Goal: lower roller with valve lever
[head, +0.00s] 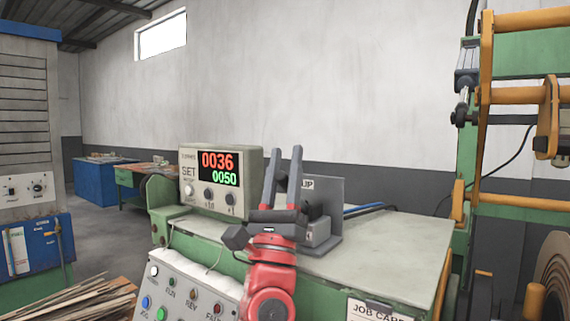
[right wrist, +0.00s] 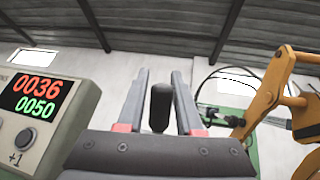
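My right gripper (head: 283,160) points upward over the green machine's top, between the counter box and a grey plate (head: 328,188) marked "UP". In the right wrist view its two fingers (right wrist: 159,76) stand apart. A black lever handle (right wrist: 160,107) shows upright between them, with a gap on each side. My left gripper is not in view.
The counter box (head: 222,180) reads 0036 over 0050, close left of my gripper. A button panel (head: 190,290) slopes in front. The grey machine top (head: 385,250) is clear to the right. A coil (head: 555,275) stands at the far right.

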